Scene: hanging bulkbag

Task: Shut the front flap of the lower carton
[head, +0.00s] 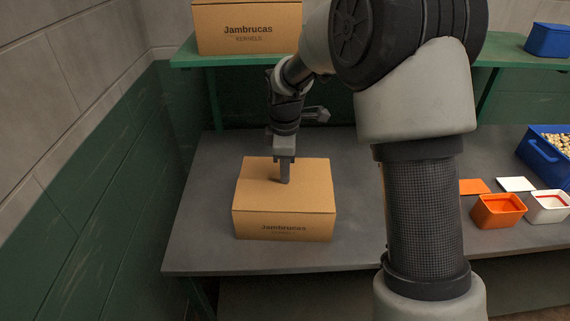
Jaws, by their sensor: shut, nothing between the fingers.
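The lower carton (284,224) is a brown cardboard box with "Jambrucas" printed on its front, standing on the grey table. Its top looks flat and covered, and no flap stands up from it in the head view. My gripper (284,181) points down at the middle of the carton's top. Its fingers are shut with nothing between them, and the tips appear to be at or very near the top surface; I cannot tell whether they touch.
Another Jambrucas carton (248,28) sits on the green shelf (190,60) above. An orange tub (497,211), a white tub (547,206) and a blue crate (545,157) stand at the right. The grey table (198,240) is bare left of the lower carton, near the wall.

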